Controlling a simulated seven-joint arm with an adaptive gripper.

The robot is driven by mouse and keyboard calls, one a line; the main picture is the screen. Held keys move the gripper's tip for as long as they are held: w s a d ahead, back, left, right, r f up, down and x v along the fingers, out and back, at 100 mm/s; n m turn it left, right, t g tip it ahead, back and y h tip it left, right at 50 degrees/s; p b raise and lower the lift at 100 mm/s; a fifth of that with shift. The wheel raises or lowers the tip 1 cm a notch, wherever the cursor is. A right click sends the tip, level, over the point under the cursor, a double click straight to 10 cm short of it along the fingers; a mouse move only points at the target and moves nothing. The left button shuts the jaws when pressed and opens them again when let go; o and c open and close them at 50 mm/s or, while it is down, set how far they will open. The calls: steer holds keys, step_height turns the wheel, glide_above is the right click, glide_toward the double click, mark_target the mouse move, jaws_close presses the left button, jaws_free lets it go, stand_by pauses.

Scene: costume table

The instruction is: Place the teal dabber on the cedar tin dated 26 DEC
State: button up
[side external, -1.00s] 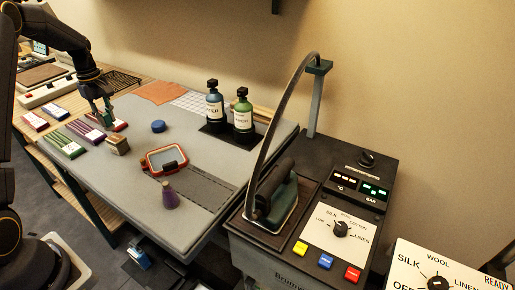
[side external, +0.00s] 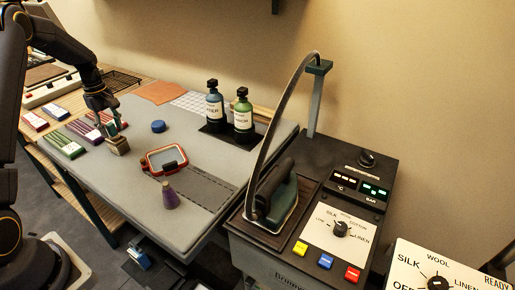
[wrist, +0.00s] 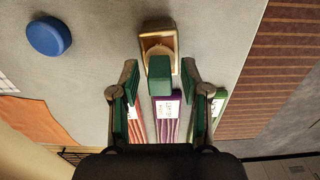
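The teal dabber, a small green-teal block (wrist: 159,76), stands between my fingertips in the wrist view, with a narrow gap on each side. My gripper (side external: 111,127) is open around it; its green-padded fingers also show in the wrist view (wrist: 160,78). Just beyond the block is a small tan, wood-coloured box (wrist: 158,27), which shows below my gripper in the side view (side external: 118,147). The block overlaps the box in the wrist view; I cannot tell whether they touch. I take the box for the cedar tin, but no date is readable on it.
Red, purple (wrist: 167,113) and green (side external: 65,146) labelled sets lie close by.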

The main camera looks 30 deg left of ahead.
mark_target(111, 124)
steer(key=shift+r, duration=0.1)
step_height(111, 124, up, 12)
steer(key=d+r+m+t, duration=0.2)
steer(key=d+r+m, duration=0.2)
steer(key=d+r, duration=0.5)
steer(key=s+d+r+m+t, duration=0.1)
steer(key=s+d+m, duration=0.3)
steer(key=d, duration=0.4)
steer(key=s+d+m+t, duration=0.1)
steer(key=s+d+m, duration=0.3)
steer(key=d, duration=0.4)
steer(key=s+d+f+m+t, duration=0.1)
steer(key=s+d+f+m, duration=0.2)
steer(key=s+d+m, duration=0.3)
steer(key=s+d, duration=0.1)
steer(key=s, duration=0.2)
steer(key=shift+s+d+f+t, duration=0.2)
steer(key=shift+s+d+t, duration=0.1)
steer(key=shift+d, duration=0.1)
